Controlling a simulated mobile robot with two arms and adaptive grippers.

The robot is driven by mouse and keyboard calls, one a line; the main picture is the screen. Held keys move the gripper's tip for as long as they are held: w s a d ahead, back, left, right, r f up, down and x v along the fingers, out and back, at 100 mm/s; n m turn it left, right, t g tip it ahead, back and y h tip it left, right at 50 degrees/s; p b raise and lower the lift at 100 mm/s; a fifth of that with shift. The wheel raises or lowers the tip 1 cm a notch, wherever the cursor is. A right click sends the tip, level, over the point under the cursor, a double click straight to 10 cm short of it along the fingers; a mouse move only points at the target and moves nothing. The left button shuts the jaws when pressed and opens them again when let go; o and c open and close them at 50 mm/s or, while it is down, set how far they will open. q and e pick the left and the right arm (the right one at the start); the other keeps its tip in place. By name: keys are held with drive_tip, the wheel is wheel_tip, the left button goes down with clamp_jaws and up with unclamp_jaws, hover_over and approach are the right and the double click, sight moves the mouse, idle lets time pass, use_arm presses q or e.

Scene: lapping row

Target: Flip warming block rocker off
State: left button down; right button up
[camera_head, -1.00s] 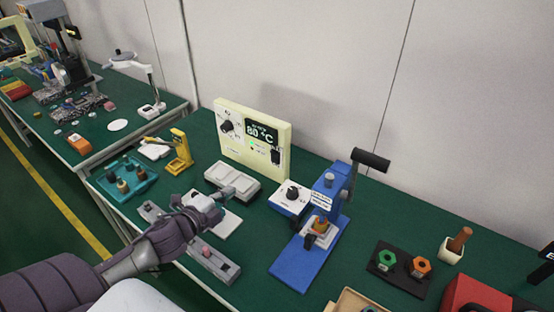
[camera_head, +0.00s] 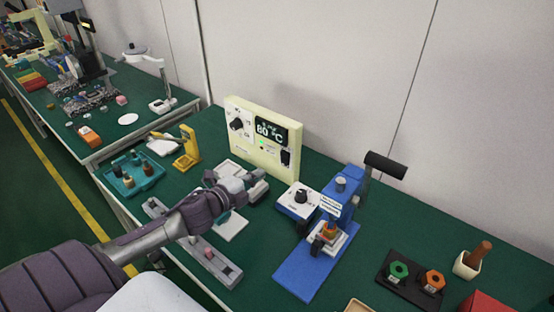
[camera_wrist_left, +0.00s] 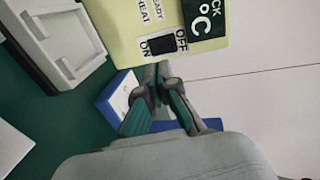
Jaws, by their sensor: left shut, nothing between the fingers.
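The warming block's control panel (camera_head: 262,142) is a pale yellow upright box with a display reading 80 °C and a lit green light. Its black rocker (camera_head: 286,158) is at the lower right of the panel face. In the left wrist view the rocker (camera_wrist_left: 161,45) sits between the ON and OFF labels; which way it is tilted I cannot tell. My left gripper (camera_head: 262,177) is shut and empty in front of the panel, below and left of the rocker. In the left wrist view its fingertips (camera_wrist_left: 158,72) are just below the rocker, apparently apart from it. My right gripper is not in view.
A white box with a black knob (camera_head: 299,200) and a blue press (camera_head: 316,252) stand to the right. A teal tray (camera_head: 130,181) and yellow stand (camera_head: 187,148) are left. The wall is close behind.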

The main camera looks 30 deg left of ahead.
sight(283, 155)
use_arm(q)
drive_tip(key=x, duration=0.3)
drive_tip(key=p+x, duration=0.1)
drive_tip(key=x, duration=0.2)
drive_tip(key=r+x, duration=0.1)
drive_tip(key=x, duration=0.2)
drive_tip(key=shift+w+r, duration=0.1)
drive_tip(key=shift+r, duration=0.1)
drive_tip(key=shift+w+r+p, duration=0.35)
drive_tip(key=shift+p, duration=0.35)
drive_tip(key=shift+f, duration=0.3)
drive_tip(key=shift+s, duration=0.1)
